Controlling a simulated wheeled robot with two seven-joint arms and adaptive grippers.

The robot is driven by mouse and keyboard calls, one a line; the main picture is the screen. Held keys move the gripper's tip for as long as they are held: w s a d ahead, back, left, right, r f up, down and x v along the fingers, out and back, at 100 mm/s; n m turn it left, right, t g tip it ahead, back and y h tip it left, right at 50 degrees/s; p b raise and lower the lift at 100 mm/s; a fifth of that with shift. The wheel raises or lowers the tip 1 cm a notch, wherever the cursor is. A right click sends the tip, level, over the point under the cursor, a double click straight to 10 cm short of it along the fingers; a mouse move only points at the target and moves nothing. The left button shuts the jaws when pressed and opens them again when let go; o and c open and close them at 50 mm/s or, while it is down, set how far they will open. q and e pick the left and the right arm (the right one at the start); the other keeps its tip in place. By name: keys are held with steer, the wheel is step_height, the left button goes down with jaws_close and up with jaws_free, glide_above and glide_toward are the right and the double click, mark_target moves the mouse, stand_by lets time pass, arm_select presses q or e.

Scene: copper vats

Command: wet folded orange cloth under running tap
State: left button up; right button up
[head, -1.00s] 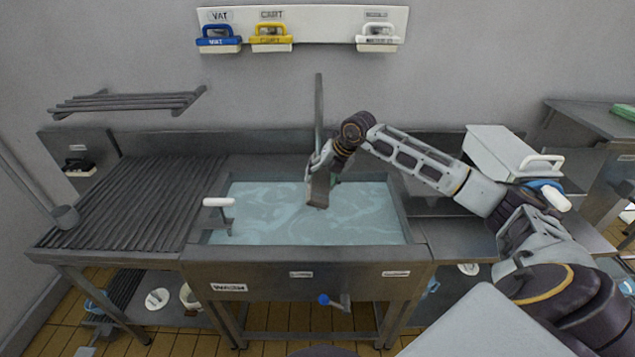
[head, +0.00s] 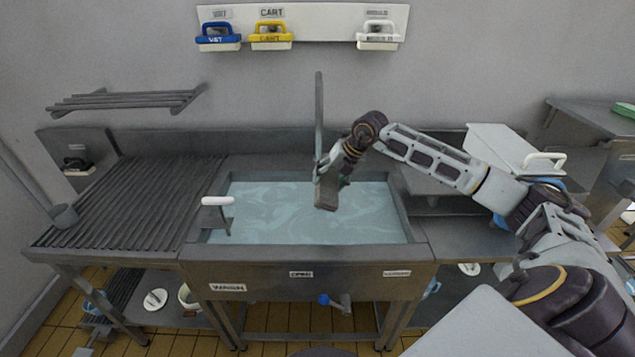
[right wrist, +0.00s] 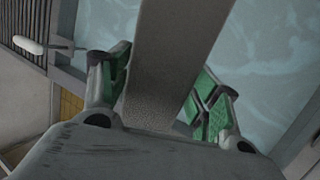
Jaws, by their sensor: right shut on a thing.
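My right gripper (head: 331,178) is over the middle of the water-filled sink (head: 260,254). It is shut on a flat grey-brown piece (head: 326,194), which hangs below the fingers. In the right wrist view this piece (right wrist: 168,65) is a long strip between the green finger pads, with water beyond it. It does not look orange, and I cannot tell whether it is the cloth. The upright grey tap pipe (head: 319,115) stands just behind the gripper. I cannot make out a running stream. No orange cloth shows elsewhere. My left gripper is out of view.
A ribbed drainboard (head: 140,200) lies left, and a white lidded box (head: 500,150) stands right. A blue-knobbed valve (head: 324,299) is under the sink front. Blue, yellow and white-handled brushes hang on the wall board (head: 325,22).

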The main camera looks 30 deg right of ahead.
steer(key=shift+s+d+b, duration=0.35)
steer(key=shift+s+b, duration=0.05)
steer(key=shift+s, duration=0.15)
steer(key=shift+s+d+b, duration=0.3)
steer(key=shift+s+b, duration=0.1)
steer(key=shift+s, duration=0.15)
steer(key=s+b, duration=0.1)
steer(key=s+d+b, duration=0.1)
steer(key=shift+s+r+b, duration=0.1)
steer(key=shift+b, duration=0.3)
steer(key=shift+d, duration=0.15)
stand_by(0.6)
stand_by(0.4)
